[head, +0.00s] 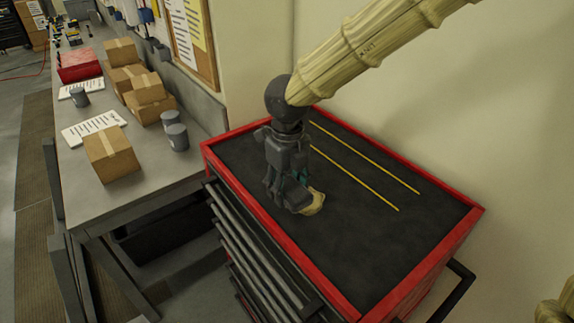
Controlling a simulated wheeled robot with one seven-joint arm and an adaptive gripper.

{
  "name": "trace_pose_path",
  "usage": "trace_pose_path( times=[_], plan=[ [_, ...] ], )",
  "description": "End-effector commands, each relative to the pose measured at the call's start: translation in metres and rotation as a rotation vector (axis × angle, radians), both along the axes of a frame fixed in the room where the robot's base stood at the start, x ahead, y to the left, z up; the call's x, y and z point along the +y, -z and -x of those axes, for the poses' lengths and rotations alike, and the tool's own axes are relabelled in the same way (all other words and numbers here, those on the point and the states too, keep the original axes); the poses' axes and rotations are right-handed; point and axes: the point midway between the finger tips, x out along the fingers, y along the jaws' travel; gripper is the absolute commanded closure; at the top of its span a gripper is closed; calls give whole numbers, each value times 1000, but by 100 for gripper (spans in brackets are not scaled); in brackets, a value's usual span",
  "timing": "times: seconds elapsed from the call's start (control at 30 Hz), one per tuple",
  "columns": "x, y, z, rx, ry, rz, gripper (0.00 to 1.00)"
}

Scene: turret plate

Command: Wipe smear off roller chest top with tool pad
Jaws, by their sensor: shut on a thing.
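The roller chest (225,165) has a red rim around a dark grey top. My gripper (304,200) points down at the chest top, left of the middle. It is shut on a tan pad (314,204), whose pale end sticks out to the right of the fingers. The pad is at or very near the surface; I cannot tell whether it touches. A small teal part (301,174) shows beside the fingers and is mostly hidden. Two thin yellow lines (360,182) run diagonally across the chest top, right of my gripper. I cannot make out any other smear.
A workbench (170,189) stands left of the chest, with several cardboard boxes (110,158), grey cans (177,137) and papers. A wall rises behind the chest. A dark handle (462,285) juts out at the chest's right end. The right and front of the chest top are clear.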

Motion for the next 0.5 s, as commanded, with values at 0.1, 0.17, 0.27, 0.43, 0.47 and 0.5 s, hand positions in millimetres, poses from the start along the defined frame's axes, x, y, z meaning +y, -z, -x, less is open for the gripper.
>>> trace_pose_path(
  times=[0.1, 0.17, 0.27, 0.43, 0.47, 0.5],
  plan=[
    [0, -16, 0, 0, 1, 0, 86],
    [-1, -17, 0, -1, 2, -1, 86],
    [-1, -26, 0, -1, 3, -1, 86],
    [-2, -35, 0, -1, 3, -1, 86],
    [-2, -36, 0, -1, 3, -1, 86],
    [-2, -36, 0, -1, 3, -1, 86]
  ],
)
